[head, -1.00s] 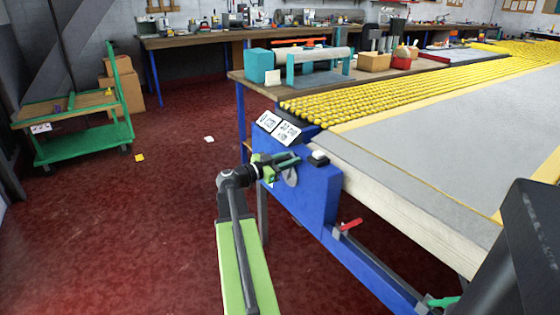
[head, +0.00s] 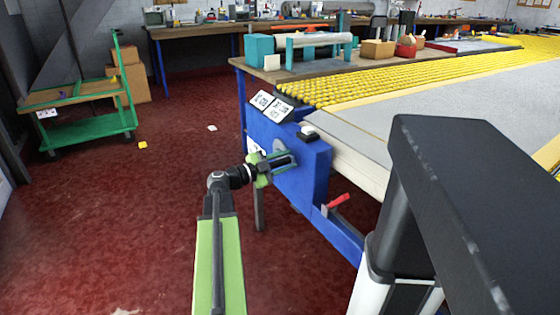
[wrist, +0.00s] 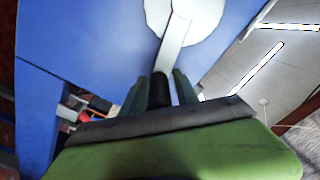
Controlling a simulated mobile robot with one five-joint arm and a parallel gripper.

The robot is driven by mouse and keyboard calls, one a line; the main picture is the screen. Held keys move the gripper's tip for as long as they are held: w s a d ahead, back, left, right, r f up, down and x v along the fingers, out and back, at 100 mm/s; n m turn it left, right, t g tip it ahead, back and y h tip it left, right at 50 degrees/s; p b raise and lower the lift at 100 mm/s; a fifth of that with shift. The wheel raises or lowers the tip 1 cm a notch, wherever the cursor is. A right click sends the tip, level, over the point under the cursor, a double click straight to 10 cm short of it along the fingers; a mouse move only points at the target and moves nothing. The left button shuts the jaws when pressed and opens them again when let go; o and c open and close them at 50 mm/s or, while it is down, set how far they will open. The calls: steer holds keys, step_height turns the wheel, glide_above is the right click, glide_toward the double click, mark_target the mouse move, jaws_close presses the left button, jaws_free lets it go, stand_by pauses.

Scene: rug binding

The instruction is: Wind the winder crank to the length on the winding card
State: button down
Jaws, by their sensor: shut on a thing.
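The winder is a blue housing (head: 312,180) at the end of the long table, with a pale round crank hub (head: 279,146) on its face. In the wrist view the hub (wrist: 205,18) carries a flat grey crank arm (wrist: 174,45) that runs down to a black handle (wrist: 159,90). My gripper (head: 284,161) is shut on this handle, one finger on each side, as the wrist view also shows (wrist: 159,82). Two white cards (head: 261,99) (head: 278,108) with dark print sit on top of the housing; their print is too small to read.
A red lever (head: 338,201) sticks out on the blue rail right of the winder. A grey rug with yellow edging (head: 400,95) covers the table. A green cart (head: 90,138) stands at the left.

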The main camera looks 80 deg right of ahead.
mark_target(293, 174)
steer(key=f+b, duration=0.1)
steer(key=f, duration=0.1)
steer(key=f+b, duration=0.2)
steer(key=d+f+b, duration=0.1)
steer(key=f+b, duration=0.1)
steer(key=shift+f, duration=0.25)
steer(key=shift+w+d+f+b, duration=0.15)
steer(key=shift+d+f+b, duration=0.15)
steer(key=shift+f+b, duration=0.25)
steer(key=shift+w+d+f+b, duration=0.15)
steer(key=shift+d+f+b, duration=0.1)
steer(key=shift+f+b, duration=0.2)
steer(key=c, duration=1.2)
jaws_free()
steer(key=shift+r, duration=0.15)
